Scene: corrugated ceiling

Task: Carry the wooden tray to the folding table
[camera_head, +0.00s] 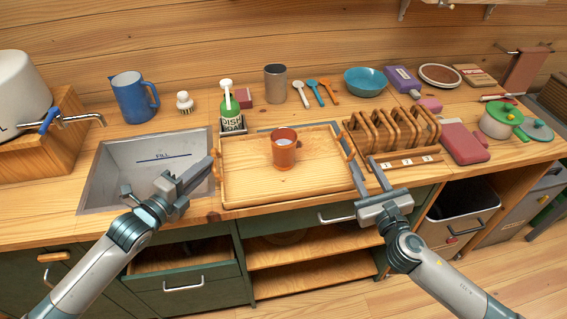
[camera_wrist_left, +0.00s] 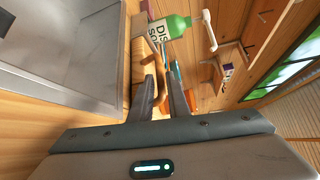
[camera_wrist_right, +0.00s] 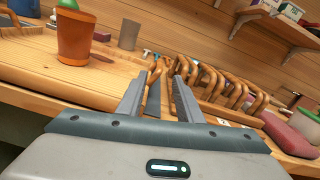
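The wooden tray (camera_head: 250,193) lies on the counter between the sink and the wooden rack, with a raised handle at each end. An orange-brown cup (camera_head: 284,150) stands on it; the cup also shows in the right wrist view (camera_wrist_right: 75,37). My left gripper (camera_head: 210,168) is at the tray's left handle, its fingers a narrow gap apart. Whether they press on the handle (camera_wrist_left: 151,60) is unclear. My right gripper (camera_head: 366,174) is open at the tray's right end, and the handle (camera_wrist_right: 155,72) shows between its fingers. The folding table is not recognisable in view.
The sink (camera_head: 150,160) is left of the tray. A soap bottle (camera_head: 229,103) stands behind the tray's left end. The wooden rack (camera_head: 392,135) and a labelled strip (camera_head: 405,160) crowd its right end. Below, a drawer (camera_head: 185,275) and a bin (camera_head: 460,215) stand open.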

